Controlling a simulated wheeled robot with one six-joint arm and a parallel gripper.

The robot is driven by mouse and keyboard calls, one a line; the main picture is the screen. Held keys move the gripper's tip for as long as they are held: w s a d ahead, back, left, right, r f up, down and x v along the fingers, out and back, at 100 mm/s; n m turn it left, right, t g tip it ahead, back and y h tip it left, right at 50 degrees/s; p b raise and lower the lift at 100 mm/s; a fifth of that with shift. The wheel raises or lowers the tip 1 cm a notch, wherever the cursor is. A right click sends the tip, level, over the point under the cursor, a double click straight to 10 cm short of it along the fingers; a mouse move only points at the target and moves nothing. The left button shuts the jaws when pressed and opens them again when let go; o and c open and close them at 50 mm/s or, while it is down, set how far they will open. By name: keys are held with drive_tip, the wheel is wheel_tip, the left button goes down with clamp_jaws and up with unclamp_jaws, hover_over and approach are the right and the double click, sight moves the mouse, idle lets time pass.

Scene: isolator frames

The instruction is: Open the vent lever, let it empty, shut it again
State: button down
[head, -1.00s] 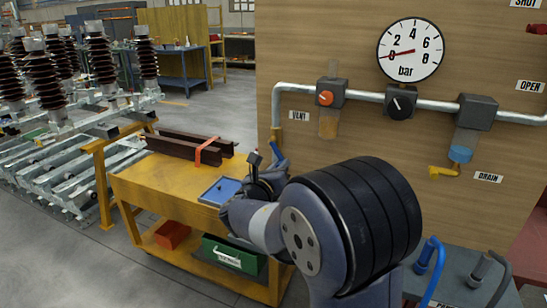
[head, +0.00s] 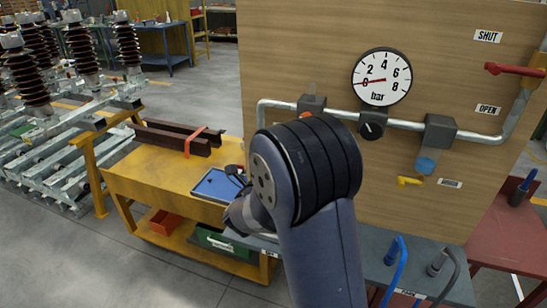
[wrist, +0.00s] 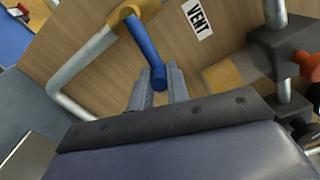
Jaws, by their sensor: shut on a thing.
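The vent lever (wrist: 145,48) is a blue handle on a yellow valve body (wrist: 131,14) at the end of a grey pipe, beside the VENT label (wrist: 197,17) in the wrist view. My gripper (wrist: 159,82) is shut on the free end of the lever, a finger on each side. My arm hides the lever and the fingers in the head view. I cannot tell from the lever's angle whether the vent is open. The pressure gauge (head: 388,68) has its red needle close to 0 bar.
The yellow bench (head: 150,178) with brown beams and a blue tray (head: 217,186) stands left of the panel (head: 300,45). A red lever (head: 515,70) sits by SHUT and OPEN labels. An orange knob (wrist: 306,64) is right of my gripper.

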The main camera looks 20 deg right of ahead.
drive_tip(key=shift+r+n+p, duration=0.6)
drive_tip(key=shift+r, duration=0.15)
drive_tip(key=c, duration=1.4)
unclamp_jaws()
drive_tip(key=shift+o, duration=0.2)
drive_tip(key=shift+f, duration=0.2)
drive_tip(key=b+v, duration=0.1)
drive_tip(key=v, duration=0.9)
drive_tip(key=shift+s+a+b, duration=0.25)
drive_tip(key=shift+s+b, duration=0.05)
drive_tip(key=shift+b, duration=0.05)
